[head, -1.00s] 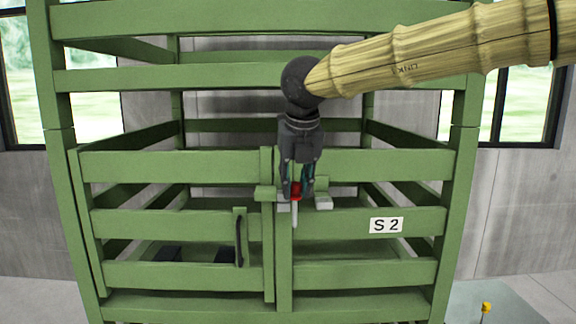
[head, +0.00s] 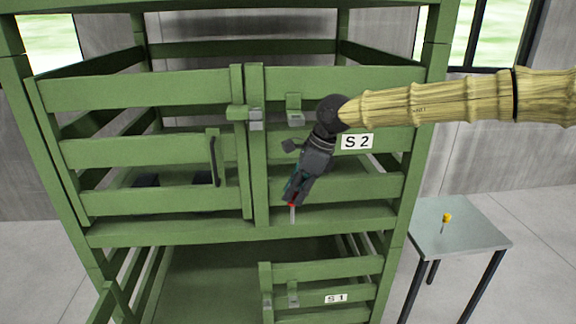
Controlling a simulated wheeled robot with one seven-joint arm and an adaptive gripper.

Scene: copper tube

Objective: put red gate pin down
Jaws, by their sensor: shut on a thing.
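My gripper (head: 292,200) is shut on the red gate pin (head: 292,213), seen in the head view. The pin's red head is mostly hidden between the fingers, and its grey shaft points down below them. The gripper and pin are in front of the lower right part of the upper green gate (head: 330,187) marked S 2, below its latch (head: 256,118). The pin is apart from the latch brackets. I cannot tell whether it touches the gate's rail behind it.
A grey table (head: 462,232) stands to the right of the green crate frame, with a yellow-headed pin (head: 447,218) on it and much bare top. A lower gate (head: 335,271) marked S 1 is below. A black handle (head: 214,162) is on the upper left gate.

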